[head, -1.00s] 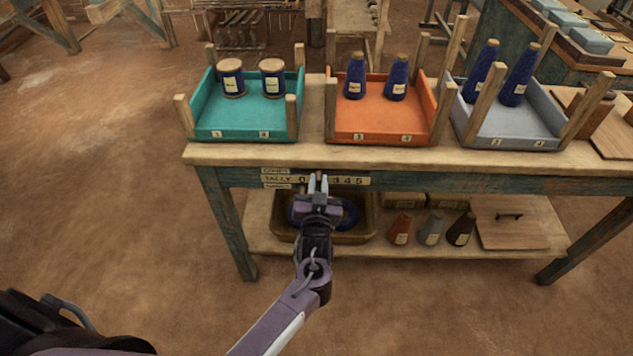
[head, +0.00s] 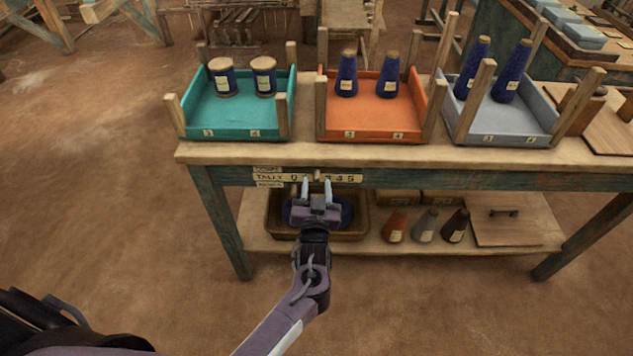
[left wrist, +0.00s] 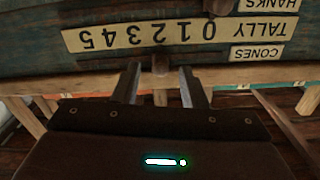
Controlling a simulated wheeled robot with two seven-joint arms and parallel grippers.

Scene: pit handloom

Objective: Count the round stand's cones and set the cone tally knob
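The tally strip (head: 345,179), marked 0 to 5, is on the table's front rail; it appears upside down in the left wrist view (left wrist: 95,37). A small brown knob (left wrist: 160,65) stands out below the strip, roughly under the 2. My left gripper (head: 316,187) is open in front of it; in the left wrist view its fingers (left wrist: 160,86) lie on either side of the knob, with no contact visible. Blue cones stand in the orange tray (head: 365,118) and the grey tray (head: 515,120). I cannot identify a round stand. My right gripper is not in view.
A teal tray (head: 230,112) with two blue spools stands at the table's left. Open floor lies at left.

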